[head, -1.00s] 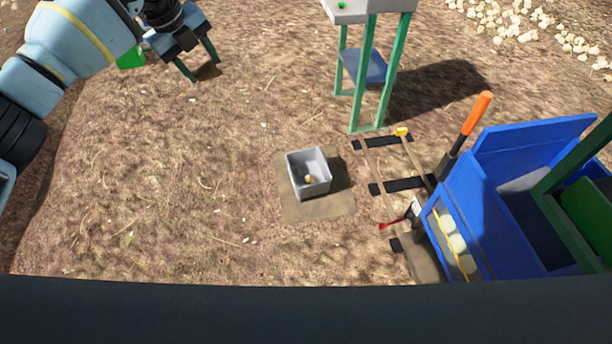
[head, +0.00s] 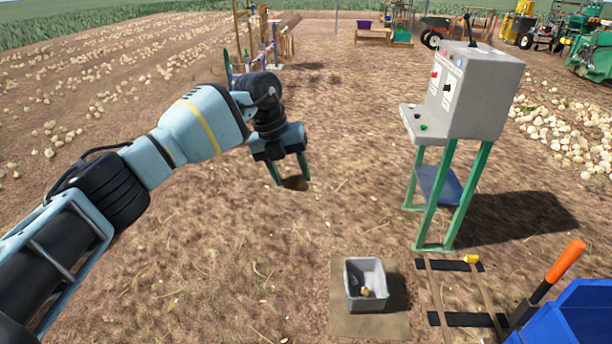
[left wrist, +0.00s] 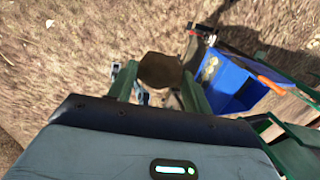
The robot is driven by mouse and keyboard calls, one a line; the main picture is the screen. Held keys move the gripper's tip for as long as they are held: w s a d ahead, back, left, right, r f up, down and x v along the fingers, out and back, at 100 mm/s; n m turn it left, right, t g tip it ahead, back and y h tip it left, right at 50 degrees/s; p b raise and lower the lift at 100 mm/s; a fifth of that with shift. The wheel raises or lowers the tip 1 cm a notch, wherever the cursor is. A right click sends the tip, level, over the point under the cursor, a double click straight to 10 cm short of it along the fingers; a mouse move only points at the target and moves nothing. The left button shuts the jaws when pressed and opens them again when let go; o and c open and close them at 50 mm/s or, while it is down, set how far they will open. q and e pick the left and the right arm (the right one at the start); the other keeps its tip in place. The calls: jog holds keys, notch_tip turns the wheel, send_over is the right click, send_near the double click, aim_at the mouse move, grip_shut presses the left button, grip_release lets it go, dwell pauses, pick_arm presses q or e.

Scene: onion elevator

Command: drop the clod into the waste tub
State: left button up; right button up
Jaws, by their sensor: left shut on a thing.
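My left gripper (head: 292,182) is shut on the brown clod (head: 295,183) and holds it above bare soil. In the left wrist view the clod (left wrist: 160,70) sits between the green fingers. A small grey open tub (head: 352,292), likely the waste tub, stands upright on a brown mat (head: 345,325), to the right of the gripper and nearer to me. The gripper and clod are apart from the tub. My right gripper is not in view.
A grey control box (head: 485,95) on green legs stands to the right, beyond the tub. A blue bin (head: 585,315) and an orange-handled lever (head: 565,260) are at the lower right. Dark strips lie beside the mat. The soil between the gripper and the tub looks clear.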

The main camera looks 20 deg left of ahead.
pick_arm(q)
jog(key=s+f+n+y, duration=0.3)
jog(key=s+n, duration=0.9)
jog(key=n, duration=0.4)
jog(key=s+f+n+y, duration=0.3)
jog(key=s+f+n, duration=0.2)
jog(key=s+n, duration=0.7)
jog(key=n, duration=0.5)
jog(key=shift+s+a+f+n+g+y, duration=0.3)
jog(key=shift+s+f+g+y, duration=0.05)
jog(key=shift+f+g+y, duration=0.05)
